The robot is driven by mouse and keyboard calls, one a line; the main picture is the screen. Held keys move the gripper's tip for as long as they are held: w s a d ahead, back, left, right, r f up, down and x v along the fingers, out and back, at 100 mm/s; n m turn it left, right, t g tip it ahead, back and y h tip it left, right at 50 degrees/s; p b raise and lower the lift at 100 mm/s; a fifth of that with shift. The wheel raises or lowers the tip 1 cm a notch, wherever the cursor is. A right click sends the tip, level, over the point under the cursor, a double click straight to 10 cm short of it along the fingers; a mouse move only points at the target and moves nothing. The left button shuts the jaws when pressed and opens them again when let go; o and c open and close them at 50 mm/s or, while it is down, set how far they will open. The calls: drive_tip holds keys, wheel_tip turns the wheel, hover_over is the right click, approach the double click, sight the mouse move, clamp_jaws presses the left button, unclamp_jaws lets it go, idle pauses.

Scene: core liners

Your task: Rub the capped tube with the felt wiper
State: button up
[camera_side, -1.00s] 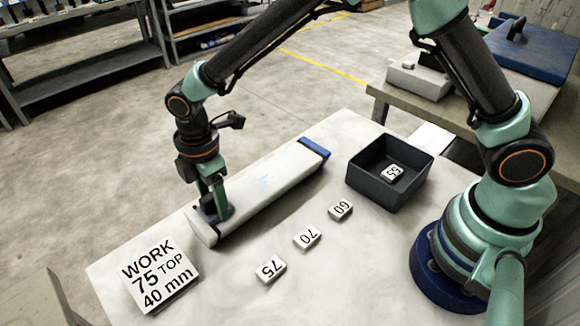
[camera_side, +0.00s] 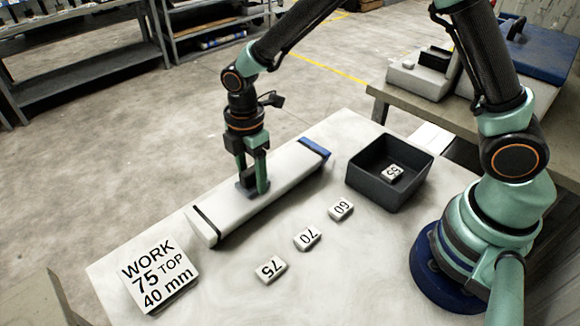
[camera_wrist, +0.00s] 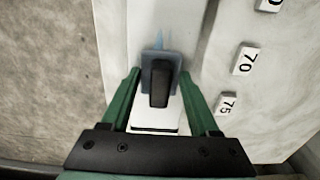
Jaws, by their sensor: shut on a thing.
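The capped tube (camera_side: 285,175) is a long pale tube lying on the table, with a blue cap at its far end and a dark band near its near end. It also shows in the wrist view (camera_wrist: 190,25). My gripper (camera_side: 254,184) is shut on the felt wiper (camera_side: 244,192), a grey pad with a dark grip. In the wrist view the wiper (camera_wrist: 160,82) sits between my green fingers, over the tube's top. The wiper appears to rest on the tube, around its middle. A faint blue mark (camera_wrist: 160,36) shows on the tube just beyond the wiper.
Small blocks marked 75 (camera_side: 270,270), 70 (camera_side: 307,237) and 60 (camera_side: 341,210) lie right of the tube. A dark open bin (camera_side: 372,191) holds a block marked 55 (camera_side: 392,173).

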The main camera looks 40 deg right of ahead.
sight(271, 175)
drive_tip(key=shift+d, duration=2.4)
wheel_tip(271, 175, up, 8)
